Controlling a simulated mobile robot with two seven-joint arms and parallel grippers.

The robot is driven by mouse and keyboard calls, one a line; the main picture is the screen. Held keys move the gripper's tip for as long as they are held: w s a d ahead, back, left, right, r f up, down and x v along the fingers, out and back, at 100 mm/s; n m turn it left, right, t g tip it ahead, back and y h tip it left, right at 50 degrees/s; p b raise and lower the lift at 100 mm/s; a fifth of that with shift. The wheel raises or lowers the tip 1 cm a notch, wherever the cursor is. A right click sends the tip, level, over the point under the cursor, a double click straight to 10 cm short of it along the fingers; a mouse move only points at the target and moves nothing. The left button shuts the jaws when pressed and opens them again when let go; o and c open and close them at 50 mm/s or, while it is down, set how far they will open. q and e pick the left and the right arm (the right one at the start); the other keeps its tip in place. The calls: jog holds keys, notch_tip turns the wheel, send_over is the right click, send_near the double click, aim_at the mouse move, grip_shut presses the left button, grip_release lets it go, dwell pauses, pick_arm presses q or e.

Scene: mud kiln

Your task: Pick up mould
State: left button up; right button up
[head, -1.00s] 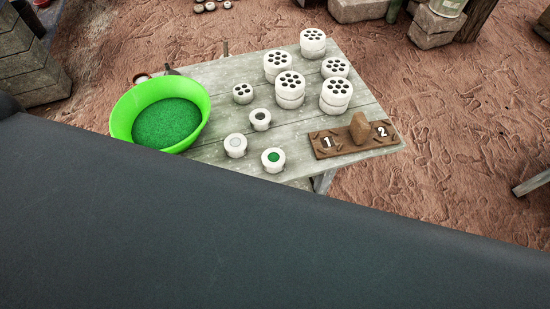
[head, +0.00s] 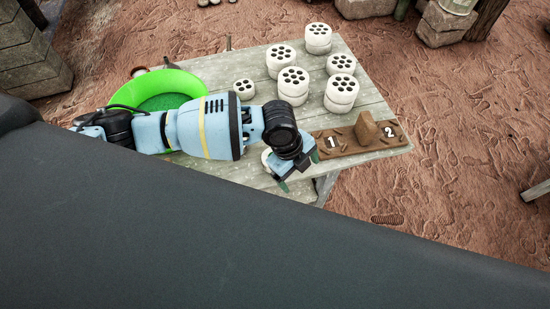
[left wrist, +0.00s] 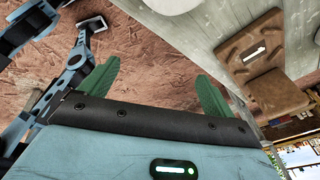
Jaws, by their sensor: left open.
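White round moulds with dark holes on top stand on the grey wooden table. Several large ones, such as the front mould (head: 293,88), stand at its middle and back, some stacked in pairs. A small mould (head: 244,89) stands just behind my left arm. My left gripper (head: 300,172) is open and empty at the table's front edge, left of the brown numbered board (head: 345,147). Its green fingers are spread in the left wrist view (left wrist: 157,72). Part of a small white pot (head: 267,157) shows beside the gripper; my arm hides the other small pots. My right gripper is not in view.
A green bowl (head: 195,82) with green contents stands at the table's left, partly behind my arm. A brown block (head: 367,128) stands on the board between 1 and 2. Stone blocks (head: 443,25) lie on the ground behind.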

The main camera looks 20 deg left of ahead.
pick_arm(q)
jog(key=w+a+r+y, duration=0.1)
jog(key=a, duration=0.2)
jog(key=w+a+r+m+y, duration=0.1)
jog(key=w+a, duration=0.1)
jog(key=w+a+r+y, duration=0.1)
jog(key=a, duration=0.2)
jog(key=shift+w+a+r+m, duration=0.2)
jog(key=shift+a+r+m, duration=0.1)
jog(key=shift+m, duration=0.1)
jog(key=shift+s+d+f+b, duration=0.1)
jog(key=shift+d+f+b, duration=0.1)
jog(key=shift+f, duration=1.8)
jog(key=shift+s+d+f+b, duration=0.1)
jog(key=shift+f+b, duration=0.1)
jog(key=shift+f, duration=1.8)
jog(key=shift+r, duration=0.1)
jog(key=c, duration=1.2)
jog(key=shift+w+r, duration=0.1)
